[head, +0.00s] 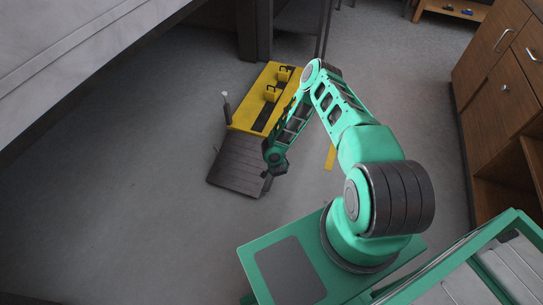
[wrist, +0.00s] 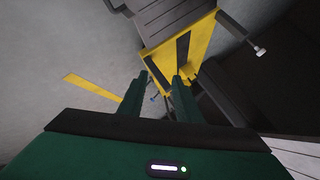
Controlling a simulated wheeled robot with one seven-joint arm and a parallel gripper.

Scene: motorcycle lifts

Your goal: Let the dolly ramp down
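The yellow dolly (head: 262,100) stands on the floor, and its yellow frame also shows in the wrist view (wrist: 203,38). The grey slatted ramp (head: 237,163) extends from its near end; in the wrist view the ramp (wrist: 172,18) is at the top, partly cut off. I cannot tell whether its outer edge touches the floor. A lever with a pale knob (head: 224,95) stands at the dolly's left side; the knob shows in the wrist view (wrist: 260,51). My gripper (head: 275,168) is beside the ramp's right side. Its fingers (wrist: 162,80) are apart, with no held object visible.
A yellow floor strip (head: 330,157) lies right of the dolly. Wooden cabinets (head: 492,75) stand at the right. A large grey raised platform (head: 75,50) overhangs the upper left. The floor left of the ramp is clear.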

